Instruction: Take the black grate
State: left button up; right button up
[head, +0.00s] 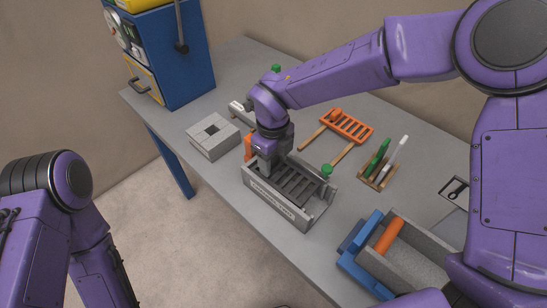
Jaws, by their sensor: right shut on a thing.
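The black grate (297,187) shows as dark parallel bars inside a grey open-topped holder (275,204) near the front edge of the table. My right gripper (266,168) points down at the left end of the grate and is shut on it. The gripper and wrist hide that end of the grate, and the fingertips are hard to make out. I cannot tell whether the grate is lifted at all; it still appears within the holder walls. My left arm is at the lower left, and its gripper is out of view.
An orange grate (346,125) on wooden strips lies behind. A grey block (212,135) is to the left, a pen holder (378,176) to the right. A blue-and-grey bin with an orange roller (389,236) is at front right. A blue machine (174,50) stands at back left.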

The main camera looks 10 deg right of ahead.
notch_tip(320, 180, up, 10)
jog(key=p, duration=0.8)
jog(key=shift+p, duration=0.4)
dwell(0.4)
